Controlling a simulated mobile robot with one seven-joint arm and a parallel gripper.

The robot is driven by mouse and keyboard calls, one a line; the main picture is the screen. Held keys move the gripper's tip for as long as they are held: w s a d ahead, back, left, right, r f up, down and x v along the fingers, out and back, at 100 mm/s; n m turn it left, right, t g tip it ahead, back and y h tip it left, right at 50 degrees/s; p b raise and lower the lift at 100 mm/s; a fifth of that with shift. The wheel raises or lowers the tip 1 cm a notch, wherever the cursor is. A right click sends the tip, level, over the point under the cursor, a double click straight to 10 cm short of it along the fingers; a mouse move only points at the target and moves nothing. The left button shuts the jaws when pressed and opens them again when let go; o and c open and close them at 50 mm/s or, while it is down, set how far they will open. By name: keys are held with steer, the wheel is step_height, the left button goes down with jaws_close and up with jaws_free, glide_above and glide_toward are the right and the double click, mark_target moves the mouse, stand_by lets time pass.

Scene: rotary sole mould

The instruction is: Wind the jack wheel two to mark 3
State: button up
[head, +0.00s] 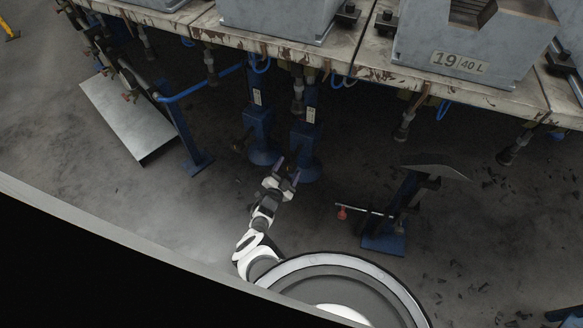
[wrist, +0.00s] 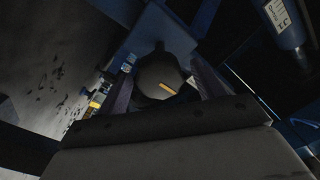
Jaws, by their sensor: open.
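My gripper (head: 287,171) reaches to the foot of two blue posts under the mould table in the head view. In the wrist view its two fingers (wrist: 160,88) stand apart, one on each side of a dark round wheel or knob (wrist: 155,72) with a yellow pointer line. The line slants down to the right. The fingers look close to the wheel's sides, but I cannot tell whether they touch. I cannot make out a number on the wheel or a mark 3. In the head view the wheel is not clear behind my gripper.
The blue posts (head: 258,128) carry small white labels. The mould table (head: 375,70) overhangs them, with hoses and fittings hanging below. A grey sloping panel (head: 127,115) stands left. A blue pedestal (head: 383,240) with a red-knobbed lever (head: 343,213) stands right. Open floor lies left of my arm.

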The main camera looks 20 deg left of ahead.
steer(key=shift+w+d+b, duration=0.15)
steer(key=shift+w+b, duration=0.4)
steer(key=shift+w, duration=1.1)
steer(key=c, duration=1)
